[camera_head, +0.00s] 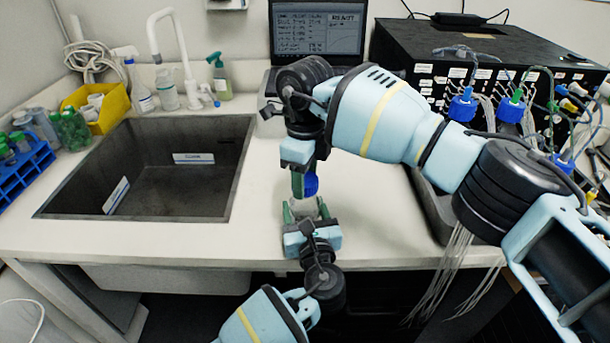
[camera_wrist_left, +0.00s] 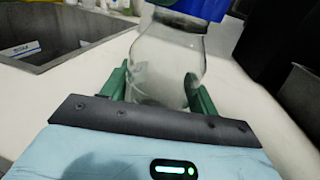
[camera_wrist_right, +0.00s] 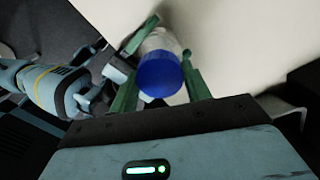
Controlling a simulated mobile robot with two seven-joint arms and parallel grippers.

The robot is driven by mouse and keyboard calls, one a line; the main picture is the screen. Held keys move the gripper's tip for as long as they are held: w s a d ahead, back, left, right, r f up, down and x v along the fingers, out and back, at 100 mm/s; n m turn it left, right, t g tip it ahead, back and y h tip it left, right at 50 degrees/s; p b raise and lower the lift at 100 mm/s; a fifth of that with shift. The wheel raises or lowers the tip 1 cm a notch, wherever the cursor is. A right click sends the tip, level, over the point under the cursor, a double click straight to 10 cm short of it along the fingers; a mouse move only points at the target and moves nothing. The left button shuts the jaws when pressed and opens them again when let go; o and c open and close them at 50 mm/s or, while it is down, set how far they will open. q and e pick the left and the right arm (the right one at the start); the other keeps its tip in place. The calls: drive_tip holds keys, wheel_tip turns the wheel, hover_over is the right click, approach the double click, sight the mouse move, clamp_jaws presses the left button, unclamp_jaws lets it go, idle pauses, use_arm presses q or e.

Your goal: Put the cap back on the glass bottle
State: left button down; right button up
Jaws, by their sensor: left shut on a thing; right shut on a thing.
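The clear glass bottle (camera_wrist_left: 165,62) stands upright between the green fingers of my left gripper (camera_wrist_left: 157,86), which is shut on it. In the head view the bottle (camera_head: 306,208) is mostly hidden by my grippers, near the counter's front edge. The blue cap (camera_head: 311,184) is in my right gripper (camera_head: 304,186), shut on it directly above the bottle. In the left wrist view the cap (camera_wrist_left: 196,8) overlaps the bottle's dark-rimmed neck and sits slightly right. The right wrist view shows the cap (camera_wrist_right: 160,74) over the bottle. I cannot tell whether cap and neck touch.
A dark sink (camera_head: 160,165) lies to the left. A yellow bin (camera_head: 95,108), spray bottles and a blue rack (camera_head: 22,170) stand around it. A laptop (camera_head: 318,30) is behind; a black instrument (camera_head: 480,60) with blue-capped bottles is right. The counter between sink and grippers is clear.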

drive_tip(key=o, duration=1.2)
drive_tip(key=shift+c, duration=0.2)
drive_tip(key=shift+r, duration=0.15)
wheel_tip(320, 180, up, 12)
use_arm(q)
drive_tip(key=shift+c, duration=1.6)
unclamp_jaws()
